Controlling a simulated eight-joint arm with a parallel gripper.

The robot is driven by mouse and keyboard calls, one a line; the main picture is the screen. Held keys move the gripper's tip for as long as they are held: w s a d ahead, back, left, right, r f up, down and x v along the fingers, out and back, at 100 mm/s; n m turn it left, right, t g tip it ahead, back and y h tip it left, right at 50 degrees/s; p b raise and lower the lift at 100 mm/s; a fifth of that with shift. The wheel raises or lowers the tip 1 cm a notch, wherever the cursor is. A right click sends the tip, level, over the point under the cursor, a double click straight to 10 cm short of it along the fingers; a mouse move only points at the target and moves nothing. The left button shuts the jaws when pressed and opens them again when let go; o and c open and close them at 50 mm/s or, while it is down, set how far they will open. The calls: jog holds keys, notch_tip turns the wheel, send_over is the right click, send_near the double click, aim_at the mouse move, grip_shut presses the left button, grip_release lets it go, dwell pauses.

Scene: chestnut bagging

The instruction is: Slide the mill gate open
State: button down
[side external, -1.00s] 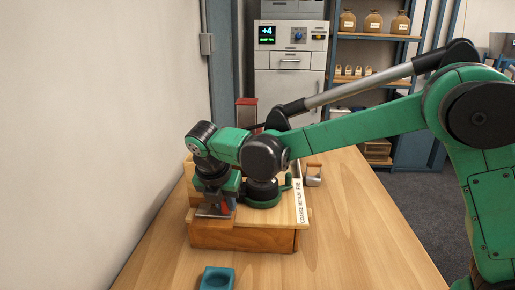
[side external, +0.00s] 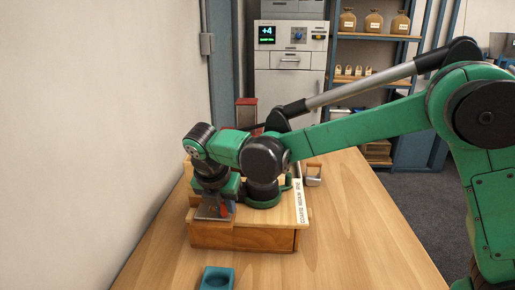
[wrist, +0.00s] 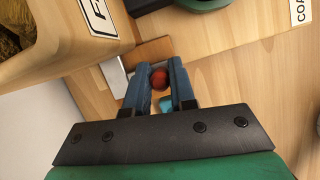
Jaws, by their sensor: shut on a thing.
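The mill is a wooden box (side external: 240,236) at the front of the bench in the side view. A round red knob (wrist: 159,77) sits between the two blue fingers of my gripper (wrist: 161,80) in the wrist view. My gripper (side external: 224,207) is shut on this knob at the left front of the box. A grey metal plate (side external: 209,213), apparently the mill gate, shows beside the fingers; part of it also shows in the wrist view (wrist: 116,77). My fingers hide how the knob joins the plate, and how far the gate stands open cannot be told.
A lettered strip (side external: 299,204) runs along the box's right side. A small metal container (side external: 314,175) stands to the right. The bench's right front is clear.

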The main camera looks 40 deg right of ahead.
jog(key=shift+s+a, duration=0.7)
jog(key=shift+s, duration=0.1)
jog(key=c, duration=1)
grip_release()
jog(key=shift+r, duration=0.1)
jog(key=shift+v, duration=2.75)
